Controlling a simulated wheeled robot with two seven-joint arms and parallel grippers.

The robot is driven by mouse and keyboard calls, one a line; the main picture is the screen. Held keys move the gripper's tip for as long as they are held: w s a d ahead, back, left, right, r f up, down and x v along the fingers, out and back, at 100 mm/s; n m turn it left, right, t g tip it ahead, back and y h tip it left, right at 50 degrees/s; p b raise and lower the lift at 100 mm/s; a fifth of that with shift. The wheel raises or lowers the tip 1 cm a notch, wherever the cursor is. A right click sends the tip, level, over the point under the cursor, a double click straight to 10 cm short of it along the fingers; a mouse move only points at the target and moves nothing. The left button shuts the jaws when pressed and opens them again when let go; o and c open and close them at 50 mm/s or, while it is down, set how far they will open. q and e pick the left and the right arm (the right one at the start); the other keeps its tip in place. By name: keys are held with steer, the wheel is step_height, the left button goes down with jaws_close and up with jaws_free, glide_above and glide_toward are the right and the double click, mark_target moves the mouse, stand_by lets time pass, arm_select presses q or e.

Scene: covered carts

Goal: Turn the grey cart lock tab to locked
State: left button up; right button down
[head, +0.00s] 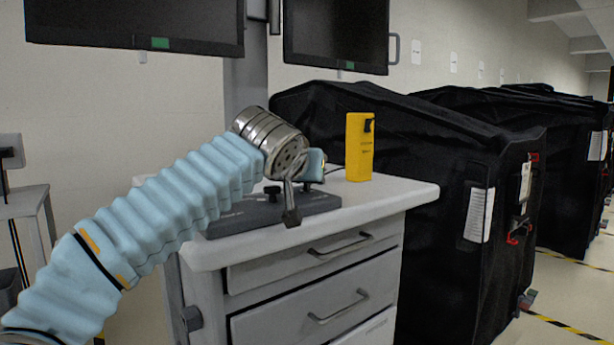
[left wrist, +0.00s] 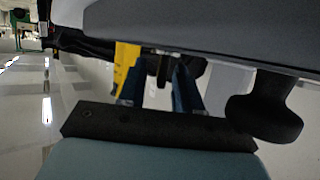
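The grey cart (head: 310,225) stands in the middle of the head view, with a white top and several drawers. A small grey tab (head: 193,318) sits low on its left side; I cannot tell whether it is the lock tab or how it is set. My left gripper (head: 291,200), on a light-blue sleeved arm, hangs over the cart top near its front edge. In the left wrist view, two dark blue fingers (left wrist: 158,85) stand apart with pale surface between them, and nothing is held. My right gripper is not in view.
A dark base (head: 255,215) with black knobs lies on the cart top close under my left gripper. A yellow device (head: 359,150) stands behind it. Black covered carts (head: 440,200) stand to the right. Two monitors (head: 135,25) hang above. A side cabinet (head: 25,215) is at left.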

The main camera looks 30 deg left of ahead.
arm_select(q)
steer(key=v, duration=1.4)
steer(key=shift+f, duration=0.1)
